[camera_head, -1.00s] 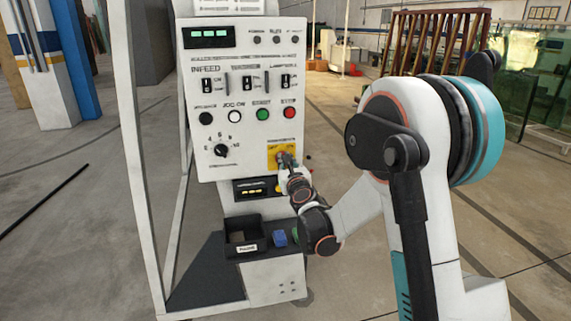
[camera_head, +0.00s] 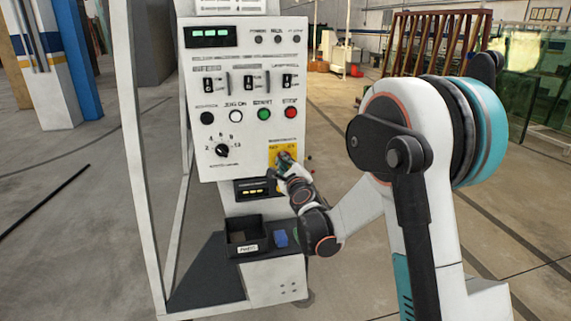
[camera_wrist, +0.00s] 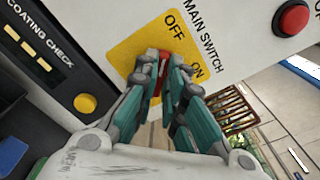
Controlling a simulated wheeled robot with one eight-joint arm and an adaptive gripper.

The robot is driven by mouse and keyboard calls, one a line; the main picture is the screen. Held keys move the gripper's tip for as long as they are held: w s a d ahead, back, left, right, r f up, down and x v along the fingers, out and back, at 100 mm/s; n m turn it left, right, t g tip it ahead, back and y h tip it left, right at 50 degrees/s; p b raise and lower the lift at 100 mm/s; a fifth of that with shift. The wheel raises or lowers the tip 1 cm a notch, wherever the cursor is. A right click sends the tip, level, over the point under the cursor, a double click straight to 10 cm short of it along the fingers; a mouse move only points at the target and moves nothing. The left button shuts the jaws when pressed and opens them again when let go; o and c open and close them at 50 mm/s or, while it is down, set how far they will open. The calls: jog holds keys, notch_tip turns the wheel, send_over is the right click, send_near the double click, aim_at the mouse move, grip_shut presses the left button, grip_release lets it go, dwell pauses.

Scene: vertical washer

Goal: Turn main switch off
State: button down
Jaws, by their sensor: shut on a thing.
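The main switch is a red knob (camera_wrist: 161,78) on a yellow plate (camera_wrist: 136,50) marked OFF and ON, low on the right of the white control panel (camera_head: 257,150). My gripper (camera_wrist: 163,66) has its teal fingers closed on the two sides of the red knob in the wrist view. In the head view my gripper (camera_head: 284,162) reaches the yellow plate from the lower right and covers much of it. The fingers hide most of the knob, so I cannot tell which label it points to.
A red button (camera_wrist: 291,17) sits beside the plate in the wrist view. Below the plate is the coating check display with a yellow button (camera_wrist: 85,103). A black bin (camera_head: 243,236) and a blue block (camera_head: 280,238) sit under the panel. Open floor lies right of the machine.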

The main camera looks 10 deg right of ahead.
dwell(0.5)
jog(key=c, duration=1.7)
grip_release()
jog(key=shift+s, duration=0.1)
jog(key=s, duration=1.2)
jog(key=shift+w, duration=0.1)
